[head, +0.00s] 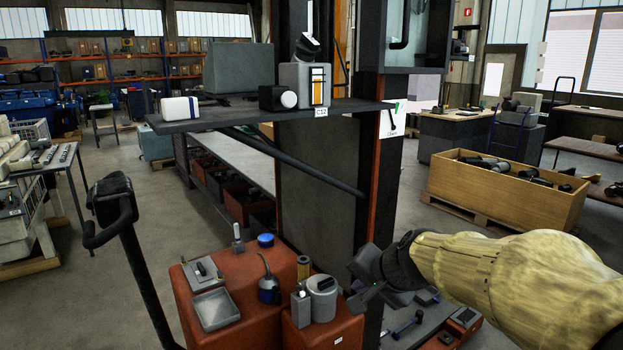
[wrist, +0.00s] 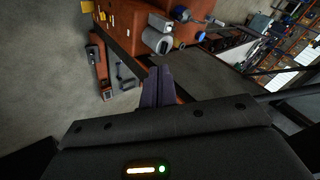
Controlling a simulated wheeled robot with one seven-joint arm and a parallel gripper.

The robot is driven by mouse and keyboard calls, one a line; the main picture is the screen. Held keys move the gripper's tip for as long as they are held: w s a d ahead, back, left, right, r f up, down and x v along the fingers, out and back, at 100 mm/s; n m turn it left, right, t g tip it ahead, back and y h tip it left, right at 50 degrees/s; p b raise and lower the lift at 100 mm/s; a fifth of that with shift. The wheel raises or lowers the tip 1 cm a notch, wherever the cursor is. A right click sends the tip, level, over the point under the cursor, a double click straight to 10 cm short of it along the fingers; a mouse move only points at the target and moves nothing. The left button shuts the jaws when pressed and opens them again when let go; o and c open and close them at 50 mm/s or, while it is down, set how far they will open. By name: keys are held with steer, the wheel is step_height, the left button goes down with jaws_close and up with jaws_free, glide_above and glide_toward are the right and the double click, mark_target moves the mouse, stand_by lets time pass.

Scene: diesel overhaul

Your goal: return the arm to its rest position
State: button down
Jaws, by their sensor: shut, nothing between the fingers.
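My arm (head: 500,265), in a pale yellow cover, reaches in from the right edge of the head view. My gripper (head: 362,292) is at its left end, beside the dark post and just right of the red cabinet top. In the wrist view the fingers (wrist: 157,85) are together, with nothing between them. Below and beyond them are the red cabinet (wrist: 130,25) and a grey floor.
A shelf (head: 230,117) juts from the dark post (head: 385,150). A wooden crate (head: 500,197) stands at right. Open floor lies at left.

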steer(key=s+d+f+n+g+h, duration=0.1)
steer(key=s+d+f+n+g, duration=0.1)
steer(key=s+f, duration=0.5)
steer(key=s+d+f+n+g+h, duration=0.2)
steer(key=s+d+f+n+g, duration=0.1)
steer(key=s+f, duration=0.5)
steer(key=shift+d+f+n+p, duration=0.35)
steer(key=shift+d+f+n, duration=0.05)
steer(key=shift+f+n, duration=0.45)
